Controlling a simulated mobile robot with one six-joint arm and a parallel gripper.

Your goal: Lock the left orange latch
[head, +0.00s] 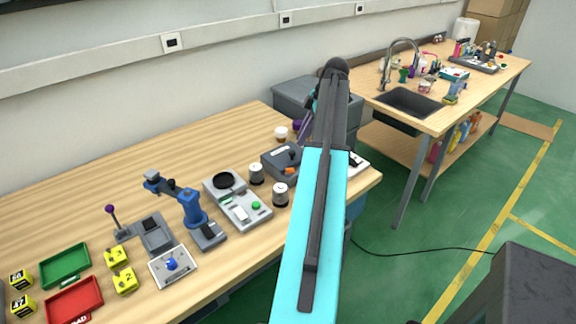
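A small orange part (290,170), likely an orange latch, shows on a dark grey device (277,163) near the right end of the long wooden table. My arm crosses in front of this device's right side, so any second latch is hidden. The orange part is too small to tell whether it is locked or open. My arm's raised elbow is above the table's right end, and its far part folds down behind the near link. My gripper's fingertips are hidden there, so its distance to the latch cannot be told.
Grey-white cylinders (280,194), a grey scale-like device (237,199), a small blue arm-like device (187,207), and green (65,265) and red (74,299) trays stand left on the table. A grey bin (300,97) is behind; a sink bench (408,101) stands right.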

